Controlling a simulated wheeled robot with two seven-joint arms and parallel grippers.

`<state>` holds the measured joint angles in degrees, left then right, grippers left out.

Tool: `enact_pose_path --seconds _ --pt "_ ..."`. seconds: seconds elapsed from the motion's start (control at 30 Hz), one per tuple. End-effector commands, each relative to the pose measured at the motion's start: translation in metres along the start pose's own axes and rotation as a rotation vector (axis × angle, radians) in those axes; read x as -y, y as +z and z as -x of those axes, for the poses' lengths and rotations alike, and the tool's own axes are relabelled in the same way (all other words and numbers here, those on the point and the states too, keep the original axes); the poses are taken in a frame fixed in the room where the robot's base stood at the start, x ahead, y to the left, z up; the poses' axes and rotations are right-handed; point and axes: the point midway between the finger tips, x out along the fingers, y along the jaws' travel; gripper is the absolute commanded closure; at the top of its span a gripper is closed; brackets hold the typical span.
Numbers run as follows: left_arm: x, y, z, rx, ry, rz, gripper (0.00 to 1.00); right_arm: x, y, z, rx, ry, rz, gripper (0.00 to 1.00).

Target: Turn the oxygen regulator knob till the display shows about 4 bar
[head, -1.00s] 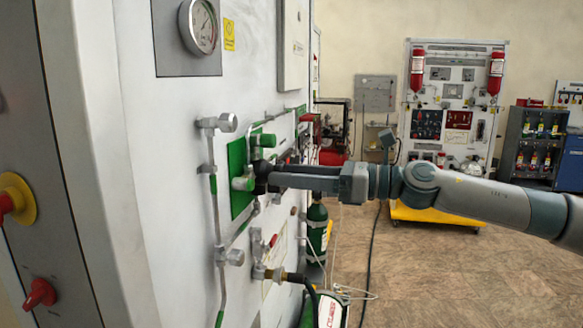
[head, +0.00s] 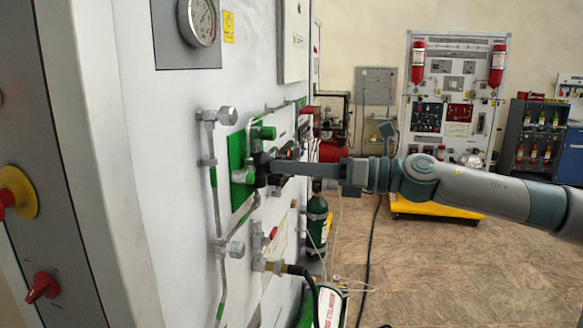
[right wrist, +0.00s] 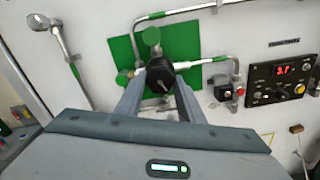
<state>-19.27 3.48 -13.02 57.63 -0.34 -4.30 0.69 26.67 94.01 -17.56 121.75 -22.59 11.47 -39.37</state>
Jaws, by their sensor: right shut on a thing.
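The black regulator knob (head: 262,170) sticks out from the green plate (head: 238,180) on the white panel. In the right wrist view the knob (right wrist: 160,73) is between the two fingertips of my right gripper (right wrist: 160,88), which is shut on it. In the head view my right gripper (head: 276,167) reaches the knob from the right, and its fingers partly hide it. The display (right wrist: 283,69) shows red digits on a black unit at the right of the right wrist view. They look like a number starting with 3, too small to read surely. My left gripper is not in view.
Pipes with grey valve handles (head: 229,116) run close around the green plate. A round gauge (head: 198,20) sits above; its reading is unclear. A hose (head: 300,272) leaves the panel below. A green cylinder (head: 317,225) stands beyond the arm. Floor at the right is open.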

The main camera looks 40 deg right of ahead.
Motion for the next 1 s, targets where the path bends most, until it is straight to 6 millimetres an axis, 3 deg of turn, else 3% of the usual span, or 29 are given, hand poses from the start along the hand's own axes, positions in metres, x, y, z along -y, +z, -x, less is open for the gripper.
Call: enact_pose_path --seconds 0.17,0.47,0.5,0.53,1.0 --pt "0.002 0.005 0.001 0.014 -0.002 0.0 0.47 0.0 0.0 0.0 0.0 0.0 -0.125 0.88" --pt "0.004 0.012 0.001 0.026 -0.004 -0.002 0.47 0.0 0.0 0.0 0.001 -0.001 -0.135 0.88" --pt "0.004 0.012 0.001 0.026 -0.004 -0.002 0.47 0.0 0.001 0.0 0.001 -0.001 -0.135 0.56" --pt "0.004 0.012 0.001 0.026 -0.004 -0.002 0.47 0.0 0.001 0.0 0.001 -0.001 -0.135 0.49" --pt "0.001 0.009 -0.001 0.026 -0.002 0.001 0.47 0.001 -0.001 0.001 0.0 -0.001 -0.133 0.47"
